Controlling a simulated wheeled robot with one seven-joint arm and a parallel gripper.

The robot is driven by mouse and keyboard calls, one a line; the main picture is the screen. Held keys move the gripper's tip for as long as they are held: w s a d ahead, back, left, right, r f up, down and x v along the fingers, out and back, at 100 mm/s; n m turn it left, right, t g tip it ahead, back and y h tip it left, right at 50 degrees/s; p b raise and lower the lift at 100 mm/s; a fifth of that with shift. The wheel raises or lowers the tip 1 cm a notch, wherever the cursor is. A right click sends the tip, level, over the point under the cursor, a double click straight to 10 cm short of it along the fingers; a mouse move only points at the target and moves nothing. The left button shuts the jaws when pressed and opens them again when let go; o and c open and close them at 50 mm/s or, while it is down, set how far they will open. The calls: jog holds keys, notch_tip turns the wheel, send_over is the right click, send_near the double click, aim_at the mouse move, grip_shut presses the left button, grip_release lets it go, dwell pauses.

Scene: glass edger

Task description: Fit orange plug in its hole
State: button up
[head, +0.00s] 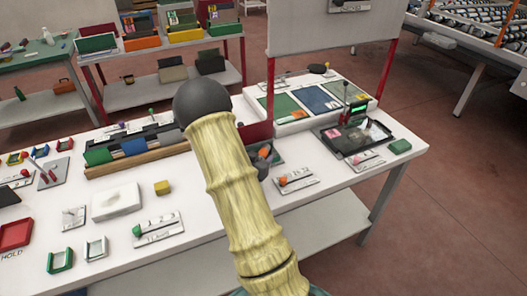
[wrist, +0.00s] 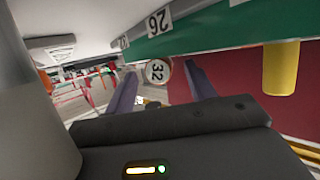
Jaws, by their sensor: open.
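My gripper (wrist: 161,88) is open in the wrist view, its two dark purple fingers apart. A round white tag marked 32 shows in the gap between them, and I cannot tell how far off it is. In the head view my arm covers the middle of the table, and the dark shape beside it is too unclear to name as the gripper. A small orange knob (head: 283,181) sits on a grey plate (head: 300,179) right of my arm. I cannot tell whether it is the orange plug. I cannot make out the plug's hole.
A red panel (wrist: 228,85), a green strip (wrist: 212,36) and a yellow cylinder (wrist: 281,68) are close in the wrist view.

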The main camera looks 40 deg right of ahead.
aim_at(261, 154)
jog(key=shift+x, duration=0.9)
grip_shut()
jog(key=shift+r, duration=0.1)
notch_tip(261, 154, up, 18)
jog(key=p, duration=0.1)
dwell(0.6)
